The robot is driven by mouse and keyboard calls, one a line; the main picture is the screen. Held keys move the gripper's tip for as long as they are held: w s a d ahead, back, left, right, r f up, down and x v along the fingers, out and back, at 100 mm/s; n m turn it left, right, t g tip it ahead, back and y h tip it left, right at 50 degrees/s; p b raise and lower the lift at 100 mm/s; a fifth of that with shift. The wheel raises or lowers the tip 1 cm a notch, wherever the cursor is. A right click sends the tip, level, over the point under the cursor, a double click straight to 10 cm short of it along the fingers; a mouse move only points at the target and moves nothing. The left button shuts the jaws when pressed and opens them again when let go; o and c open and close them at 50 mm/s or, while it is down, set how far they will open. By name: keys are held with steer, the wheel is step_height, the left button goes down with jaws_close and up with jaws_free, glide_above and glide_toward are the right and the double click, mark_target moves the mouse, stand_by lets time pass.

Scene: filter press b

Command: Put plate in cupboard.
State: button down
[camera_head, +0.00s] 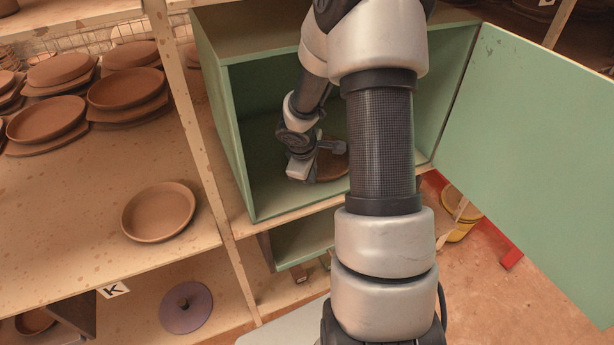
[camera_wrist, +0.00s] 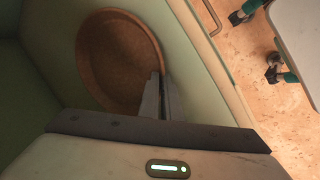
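A round brown clay plate (camera_head: 332,163) is inside the green cupboard (camera_head: 238,130), whose door (camera_head: 535,150) stands open to the right. My arm reaches through the front opening and hides part of the plate. My gripper (camera_head: 300,170) is inside, at the plate's left side. In the wrist view the plate (camera_wrist: 112,58) lies over the pale green cupboard floor. My gripper's fingers (camera_wrist: 163,88) are close together at its rim and appear shut on it. I cannot tell whether the plate rests fully on the floor.
Another clay plate (camera_head: 158,212) lies alone on the wooden shelf to the left, with several stacked plates (camera_head: 125,88) behind it. A shelf post (camera_head: 185,100) stands beside the cupboard. A purple disc (camera_head: 186,307) lies on the lower shelf. The cupboard walls are close around my gripper.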

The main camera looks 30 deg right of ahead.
steer(key=shift+s+d+r, duration=0.1)
steer(key=shift+s+r, duration=0.05)
steer(key=c, duration=2)
jaws_free()
steer(key=shift+r, duration=0.45)
steer(key=p+v, duration=0.3)
steer(key=v, duration=0.8)
steer(key=shift+s, duration=0.2)
